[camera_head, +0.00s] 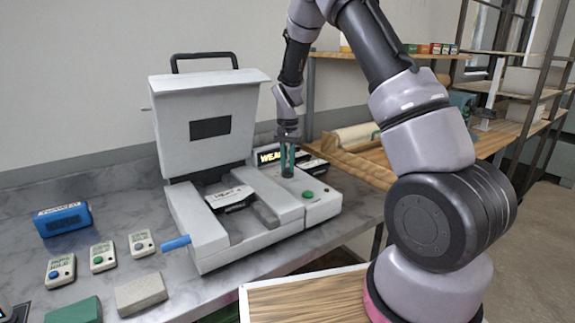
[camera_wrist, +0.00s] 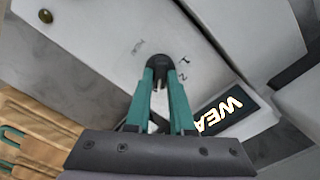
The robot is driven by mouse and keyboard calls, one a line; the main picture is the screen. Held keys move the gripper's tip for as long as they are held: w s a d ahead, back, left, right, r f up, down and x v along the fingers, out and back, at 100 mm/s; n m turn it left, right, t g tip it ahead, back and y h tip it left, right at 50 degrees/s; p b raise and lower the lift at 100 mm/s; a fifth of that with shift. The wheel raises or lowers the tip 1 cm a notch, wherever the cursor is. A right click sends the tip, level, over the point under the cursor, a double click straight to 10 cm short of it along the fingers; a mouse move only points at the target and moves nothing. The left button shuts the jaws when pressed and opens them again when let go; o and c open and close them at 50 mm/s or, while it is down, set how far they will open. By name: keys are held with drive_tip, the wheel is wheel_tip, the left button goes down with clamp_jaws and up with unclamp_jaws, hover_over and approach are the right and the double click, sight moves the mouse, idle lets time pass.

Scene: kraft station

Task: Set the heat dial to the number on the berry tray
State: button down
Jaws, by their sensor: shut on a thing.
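The white sealing machine (camera_head: 203,123) stands on the marble counter with its lid up. My gripper (camera_head: 287,168) points down at the machine's right side, its teal fingers closed on the dark round heat dial (camera_wrist: 160,60). The fingers hide part of the dial, and its pointer direction cannot be told. Small numbers (camera_wrist: 183,68), seemingly 1 and 2, show right of the dial in the wrist view; another mark is left of it. A dark tray with a white printed top (camera_head: 230,193) sits in the machine; its print is too small to read surely.
A lit display (camera_head: 268,156) reading "WEA..." stands behind the dial, partly hidden. A green button (camera_head: 308,194) is in front. A blue handle (camera_head: 176,243) sticks out left. Several small devices, a blue box (camera_head: 63,219) and blocks lie on the counter's left. Wooden shelves stand right.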

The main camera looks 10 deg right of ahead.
sight(288, 168)
drive_tip(key=shift+m, duration=0.9)
drive_tip(key=c, duration=0.8)
unclamp_jaws()
wheel_tip(288, 168, up, 11)
drive_tip(key=shift+f, duration=0.1)
